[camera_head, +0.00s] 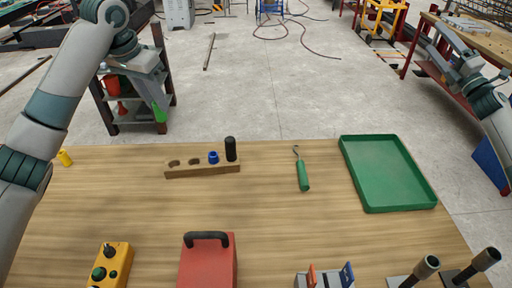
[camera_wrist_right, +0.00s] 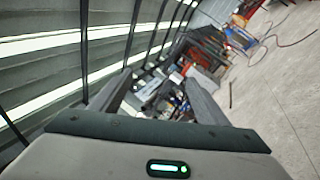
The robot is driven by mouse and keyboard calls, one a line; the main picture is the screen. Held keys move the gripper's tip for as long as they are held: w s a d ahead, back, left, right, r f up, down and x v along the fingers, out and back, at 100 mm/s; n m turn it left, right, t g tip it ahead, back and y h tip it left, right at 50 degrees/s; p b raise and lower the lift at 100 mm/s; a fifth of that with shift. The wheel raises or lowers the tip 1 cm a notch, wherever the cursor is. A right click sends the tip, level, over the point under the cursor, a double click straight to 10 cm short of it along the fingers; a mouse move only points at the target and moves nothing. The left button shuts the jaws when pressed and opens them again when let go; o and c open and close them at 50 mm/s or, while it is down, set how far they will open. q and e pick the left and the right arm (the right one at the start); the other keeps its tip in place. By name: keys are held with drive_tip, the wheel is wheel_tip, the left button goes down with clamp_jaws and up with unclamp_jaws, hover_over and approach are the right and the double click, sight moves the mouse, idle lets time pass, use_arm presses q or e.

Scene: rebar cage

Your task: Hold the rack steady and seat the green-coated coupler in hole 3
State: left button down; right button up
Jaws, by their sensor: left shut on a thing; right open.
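The wooden rack (camera_head: 202,171) lies on the table left of centre in the head view. Its two left holes are empty. A blue coupler (camera_head: 213,158) sits in the third hole from the left, and a taller black one (camera_head: 231,149) stands at the right end. My left gripper (camera_head: 158,104) is shut on the green coupler (camera_head: 159,113), raised beyond the table's far edge, left of and apart from the rack. My right gripper (camera_head: 436,28) is open and empty at the far right, away from the rack; its spread fingers show in the right wrist view (camera_wrist_right: 158,88).
A yellow coupler (camera_head: 64,157) stands at the table's left. A green-handled tool (camera_head: 302,174) and green tray (camera_head: 428,204) lie right of the rack. A red case (camera_head: 208,268), yellow control box (camera_head: 111,266) and other tools line the front. Wood around the rack is clear.

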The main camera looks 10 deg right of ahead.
drive_tip(key=s+a+r+n+g+y, duration=0.1)
drive_tip(key=a+r+n+y, duration=0.6)
drive_tip(key=a+r, duration=0.25)
drive_tip(key=w+a+f+n+g+y, duration=0.3)
drive_tip(key=w+a+f+n+g, duration=0.2)
drive_tip(key=a+f, duration=0.6)
drive_tip(key=n+g, duration=1.5)
drive_tip(key=n, duration=0.2)
approach(221, 159)
drive_tip(key=shift+w+d+r, duration=0.1)
drive_tip(key=shift+w+d, duration=0.1)
drive_tip(key=shift+d, duration=0.4)
drive_tip(key=shift+w+d+r, duration=0.1)
drive_tip(key=shift+w+d, duration=0.1)
drive_tip(key=shift+d, duration=0.35)
drive_tip(key=shift+s+a+f+g, duration=0.2)
drive_tip(key=shift+s+f+g, duration=0.1)
drive_tip(key=shift+g, duration=0.1)
drive_tip(key=shift+x, duration=6)
